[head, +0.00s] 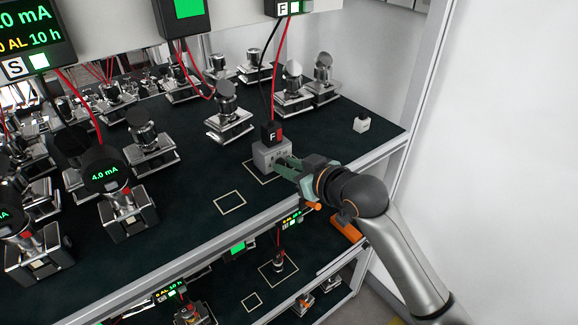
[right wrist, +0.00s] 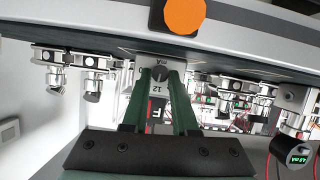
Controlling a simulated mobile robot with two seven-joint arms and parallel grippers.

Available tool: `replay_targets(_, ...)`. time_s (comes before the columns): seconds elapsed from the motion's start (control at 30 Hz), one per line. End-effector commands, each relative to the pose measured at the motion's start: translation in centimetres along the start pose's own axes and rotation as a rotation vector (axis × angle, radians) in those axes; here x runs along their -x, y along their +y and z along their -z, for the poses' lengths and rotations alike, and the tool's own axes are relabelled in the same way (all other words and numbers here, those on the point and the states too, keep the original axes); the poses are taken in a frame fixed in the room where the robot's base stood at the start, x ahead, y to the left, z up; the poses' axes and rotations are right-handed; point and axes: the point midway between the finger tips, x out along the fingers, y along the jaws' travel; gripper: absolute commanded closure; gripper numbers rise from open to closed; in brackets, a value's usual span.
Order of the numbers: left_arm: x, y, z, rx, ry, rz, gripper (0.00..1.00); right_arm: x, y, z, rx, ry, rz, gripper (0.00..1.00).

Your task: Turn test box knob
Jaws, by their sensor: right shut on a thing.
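The test box (head: 266,156) is a small grey block on the dark shelf, inside a pale outlined square. A black plug marked F (head: 271,134) stands on its top, with red and black wires leading up. My right gripper (head: 283,164) reaches in from the right to the box's front face. In the right wrist view its two green fingers (right wrist: 160,80) are closed around the dark round knob (right wrist: 160,73). The box face (right wrist: 153,88) there shows upside-down markings, including 12 and mA. The fingers hide part of the face. My left gripper is not in view.
Several metal transmitters stand on the shelf, one with a 4.0 mA display (head: 105,177) at the left. An empty outlined square (head: 230,202) lies in front of the box. A small white block (head: 361,125) sits at the right. The shelf's front rail (head: 175,262) runs below my right arm.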

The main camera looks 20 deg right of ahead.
Motion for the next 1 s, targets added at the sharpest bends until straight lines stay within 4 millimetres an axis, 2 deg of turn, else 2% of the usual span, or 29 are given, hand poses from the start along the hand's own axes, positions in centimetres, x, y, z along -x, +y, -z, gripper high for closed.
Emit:
replay_targets(0.6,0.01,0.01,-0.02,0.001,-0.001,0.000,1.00,-0.04,0.66,-0.04,-0.453,0.003,0.187,1.00)
replay_targets(1.0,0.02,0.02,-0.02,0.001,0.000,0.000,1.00,-0.07,0.78,-0.09,-0.600,0.004,0.248,1.00)
